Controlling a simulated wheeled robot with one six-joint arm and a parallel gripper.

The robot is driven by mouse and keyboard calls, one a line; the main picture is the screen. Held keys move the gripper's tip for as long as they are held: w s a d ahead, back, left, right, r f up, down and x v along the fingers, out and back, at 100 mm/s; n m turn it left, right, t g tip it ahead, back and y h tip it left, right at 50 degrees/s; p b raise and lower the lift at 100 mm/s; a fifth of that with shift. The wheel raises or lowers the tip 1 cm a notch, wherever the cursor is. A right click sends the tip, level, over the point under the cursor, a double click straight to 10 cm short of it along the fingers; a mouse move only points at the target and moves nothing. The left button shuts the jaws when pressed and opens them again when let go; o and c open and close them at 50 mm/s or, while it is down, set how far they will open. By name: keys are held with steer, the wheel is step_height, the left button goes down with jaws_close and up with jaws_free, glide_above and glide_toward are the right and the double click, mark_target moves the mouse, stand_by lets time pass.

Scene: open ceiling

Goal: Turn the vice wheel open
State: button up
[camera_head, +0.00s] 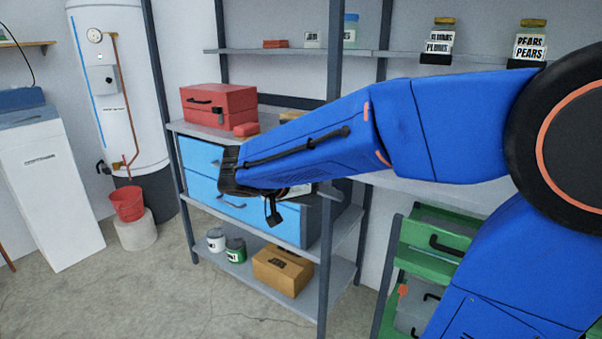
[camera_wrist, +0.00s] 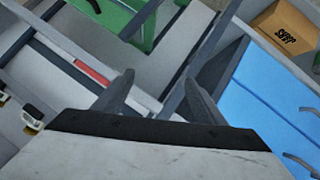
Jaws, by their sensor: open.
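I cannot make out a vice or its wheel in either view. My blue arm reaches left across the head view, in front of the shelving. My gripper (camera_head: 272,212) hangs near the blue drawer unit (camera_head: 200,155) and is small and partly hidden there. In the wrist view my gripper (camera_wrist: 160,92) shows two dark grey fingers spread apart, with nothing between them. Its pale body and black band fill the lower part of that view.
A red toolbox (camera_head: 222,104) stands on the shelf above the blue drawers. A cardboard box (camera_head: 283,271) and paint cans (camera_head: 236,250) sit on the low shelf. Green drawers (camera_head: 436,232) stand right. A white water heater (camera_head: 112,80) and red bucket (camera_head: 127,204) stand left. Floor at lower left is clear.

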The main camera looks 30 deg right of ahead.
steer(key=w+a+r+m+t+h, duration=0.1)
steer(key=w+a+r+t+h, duration=0.2)
steer(key=w+a, duration=0.55)
steer(key=w+a+r+m+t+h, duration=0.1)
steer(key=w+a+r+m+t, duration=0.3)
steer(key=w, duration=0.8)
steer(key=w+d, duration=0.3)
steer(key=d, duration=0.1)
steer(key=w+d+n, duration=0.1)
steer(key=w+d, duration=0.2)
steer(key=d, duration=0.1)
steer(key=w+d+n, duration=0.1)
steer(key=w+d, duration=0.2)
steer(key=d, duration=0.2)
steer(key=shift+f+t, duration=0.3)
steer(key=shift+t, duration=0.1)
steer(key=c, duration=1)
